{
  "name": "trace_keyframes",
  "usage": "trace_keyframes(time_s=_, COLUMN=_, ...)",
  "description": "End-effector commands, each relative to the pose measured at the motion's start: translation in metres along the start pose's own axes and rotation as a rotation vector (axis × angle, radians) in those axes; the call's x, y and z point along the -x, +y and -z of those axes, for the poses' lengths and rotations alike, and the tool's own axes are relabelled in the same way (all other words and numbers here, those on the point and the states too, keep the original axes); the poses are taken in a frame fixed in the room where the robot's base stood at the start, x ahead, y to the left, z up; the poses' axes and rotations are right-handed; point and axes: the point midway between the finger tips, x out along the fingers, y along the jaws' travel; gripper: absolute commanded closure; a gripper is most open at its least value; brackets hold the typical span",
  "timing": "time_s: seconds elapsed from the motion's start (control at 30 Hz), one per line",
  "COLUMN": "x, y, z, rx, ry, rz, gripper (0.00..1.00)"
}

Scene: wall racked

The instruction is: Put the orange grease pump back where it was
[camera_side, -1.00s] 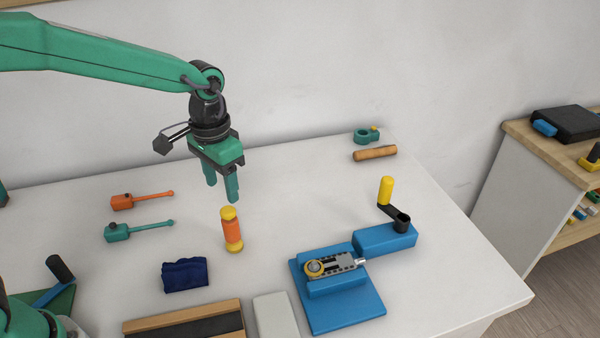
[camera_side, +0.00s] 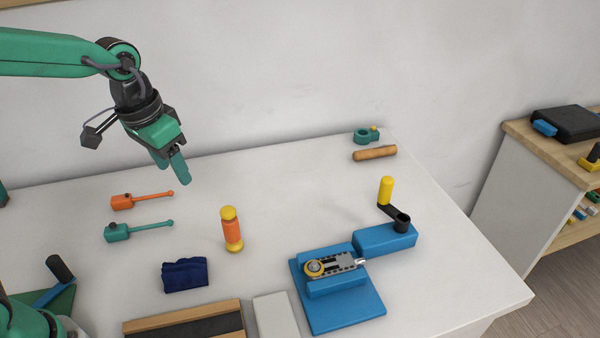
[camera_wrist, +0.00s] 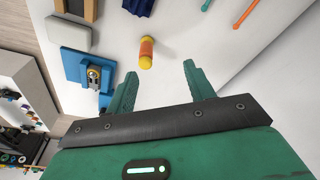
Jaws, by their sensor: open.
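The orange grease pump (camera_side: 142,200), which I take to be the orange tool with a boxy body and thin knobbed rod, lies on the table at the left. In the wrist view only part of its rod (camera_wrist: 246,15) shows at the top right. A similar teal tool (camera_side: 138,231) lies in front of it. My gripper (camera_side: 173,173) is open and empty, raised and tilted, near the wall above the table. In the wrist view its two fingers (camera_wrist: 159,72) are spread with nothing between them.
An orange cylinder with yellow ends (camera_side: 231,230) stands on the table. A dark blue cloth (camera_side: 185,275), a blue fixture (camera_side: 345,310) and a yellow-handled crank (camera_side: 386,190) lie nearer the front and right. The back middle of the table is clear.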

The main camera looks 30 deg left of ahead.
Motion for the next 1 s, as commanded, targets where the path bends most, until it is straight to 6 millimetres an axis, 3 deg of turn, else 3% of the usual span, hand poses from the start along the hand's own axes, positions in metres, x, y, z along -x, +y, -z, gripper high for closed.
trace_keyframes(time_s=0.3, x=0.032, y=-0.024, z=-0.051, rx=0.069, ry=0.133, rz=0.017, gripper=0.47)
trace_keyframes(time_s=0.6, x=0.043, y=-0.038, z=-0.098, rx=0.127, ry=0.249, rz=0.042, gripper=0.47)
trace_keyframes(time_s=0.8, x=0.044, y=-0.043, z=-0.116, rx=0.15, ry=0.298, rz=0.055, gripper=0.47)
trace_keyframes(time_s=1.0, x=0.043, y=-0.044, z=-0.121, rx=0.156, ry=0.311, rz=0.059, gripper=0.47)
